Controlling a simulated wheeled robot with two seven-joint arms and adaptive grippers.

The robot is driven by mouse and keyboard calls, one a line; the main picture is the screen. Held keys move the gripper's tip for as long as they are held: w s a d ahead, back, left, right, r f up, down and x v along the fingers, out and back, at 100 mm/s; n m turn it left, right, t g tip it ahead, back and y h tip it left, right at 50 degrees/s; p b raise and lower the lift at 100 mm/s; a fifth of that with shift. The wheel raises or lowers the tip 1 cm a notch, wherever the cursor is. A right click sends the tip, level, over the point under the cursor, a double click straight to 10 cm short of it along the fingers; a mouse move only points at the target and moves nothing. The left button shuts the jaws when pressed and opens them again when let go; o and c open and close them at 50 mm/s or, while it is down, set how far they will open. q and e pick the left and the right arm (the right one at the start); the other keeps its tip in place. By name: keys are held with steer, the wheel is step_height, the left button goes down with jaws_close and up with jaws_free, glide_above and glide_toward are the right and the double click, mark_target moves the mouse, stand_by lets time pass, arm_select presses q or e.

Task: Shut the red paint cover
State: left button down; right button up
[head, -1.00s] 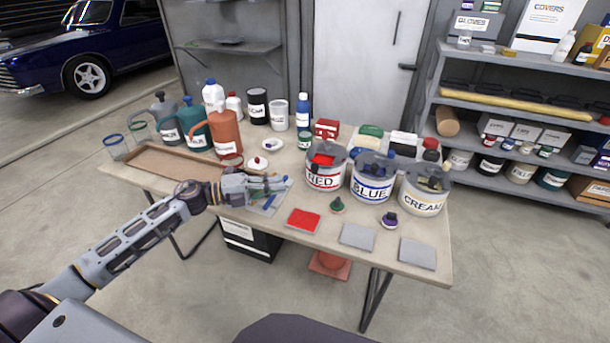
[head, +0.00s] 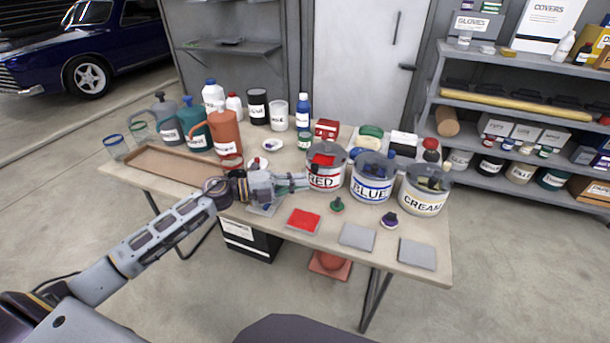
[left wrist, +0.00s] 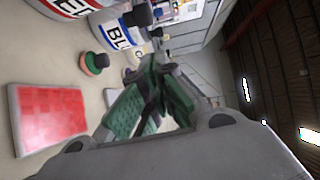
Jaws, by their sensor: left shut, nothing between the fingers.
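The red paint can (head: 325,180), labelled RED, stands on the table, left of the blue can. Red shows in its top, with a grey cover (head: 334,148) around and behind it; I cannot tell how far the cover stands open. In the left wrist view only the lower part of the red can (left wrist: 72,6) shows at the top edge, and its cover is out of view. My left gripper (head: 304,182) is shut and empty, with its fingertips close to the can's lower left side; I cannot tell if they touch. Its green-padded fingers fill the middle of the left wrist view (left wrist: 150,100).
The blue can (head: 371,188) and cream can (head: 421,200) stand to the right. A red pad (head: 303,221), grey pads and small knobbed stamps lie in front. An orange jug (head: 227,138) and a brown tray (head: 160,165) are to the left.

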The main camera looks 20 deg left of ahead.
mark_target(317, 166)
arm_select(q)
steer(key=shift+w+d+f, duration=0.1)
steer(key=shift+w+d, duration=0.05)
steer(key=shift+w, duration=0.8)
steer(key=shift+w+d, duration=0.15)
steer(key=shift+w, duration=0.75)
